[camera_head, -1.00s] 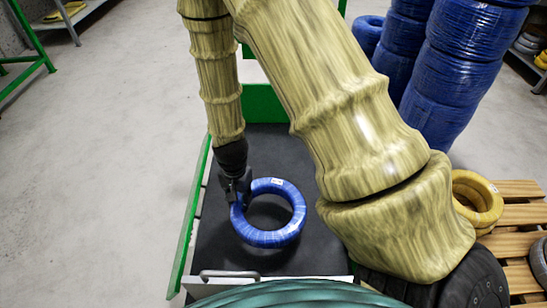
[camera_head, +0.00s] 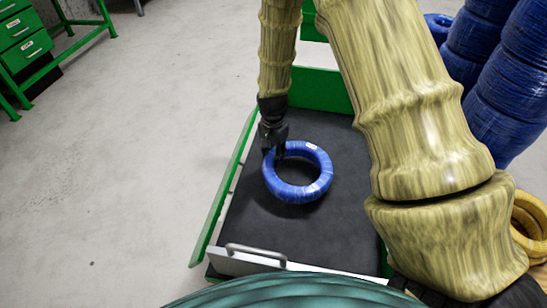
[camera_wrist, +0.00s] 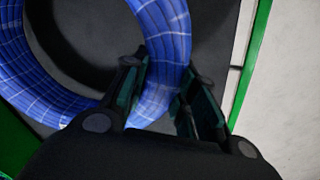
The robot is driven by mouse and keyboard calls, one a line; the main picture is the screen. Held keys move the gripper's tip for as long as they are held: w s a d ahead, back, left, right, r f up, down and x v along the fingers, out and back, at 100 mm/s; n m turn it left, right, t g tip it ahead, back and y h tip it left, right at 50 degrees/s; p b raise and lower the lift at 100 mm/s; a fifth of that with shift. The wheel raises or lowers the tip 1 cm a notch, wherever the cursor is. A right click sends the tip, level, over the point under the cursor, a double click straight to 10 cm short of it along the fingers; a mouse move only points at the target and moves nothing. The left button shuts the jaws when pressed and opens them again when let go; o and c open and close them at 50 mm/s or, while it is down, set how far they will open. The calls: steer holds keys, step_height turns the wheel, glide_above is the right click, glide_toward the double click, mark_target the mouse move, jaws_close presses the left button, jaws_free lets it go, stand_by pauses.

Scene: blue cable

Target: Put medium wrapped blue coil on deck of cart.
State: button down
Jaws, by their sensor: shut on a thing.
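The wrapped blue coil (camera_head: 298,193) is over the dark deck of the cart (camera_head: 270,239), inside its green side rails. In the head view I cannot tell whether it rests on the deck or hangs just above it. My gripper (camera_head: 274,151) reaches down at the coil's upper left. In the wrist view, my gripper's fingers (camera_wrist: 160,100) stand on either side of the coil's ring (camera_wrist: 165,45), shut on it. The dark deck shows through the ring's hole. The coil lies about flat. A small white label is on its top.
Tall stacks of blue coils (camera_head: 490,75) stand at the right behind my arm. A yellow coil (camera_head: 530,225) lies at the right edge. A green drawer cabinet (camera_head: 25,45) is at the upper left. The cart has a metal handle (camera_head: 255,252) in front. The floor at left is clear.

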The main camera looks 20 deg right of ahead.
steer(key=shift+w+d+f+b, duration=0.15)
steer(key=shift+w+d, duration=0.1)
steer(key=shift+w, duration=0.5)
steer(key=shift+w+d+b, duration=0.15)
steer(key=shift+w+d, duration=0.05)
steer(key=shift+w, duration=0.5)
steer(key=shift+f+b, duration=1)
steer(key=shift+f, duration=0.8)
steer(key=shift+r, duration=0.1)
steer(key=c, duration=1.1)
jaws_free()
steer(key=shift+c, duration=0.2)
step_height(320, 180, up, 12)
steer(key=p, duration=0.5)
steer(key=shift+a, duration=0.1)
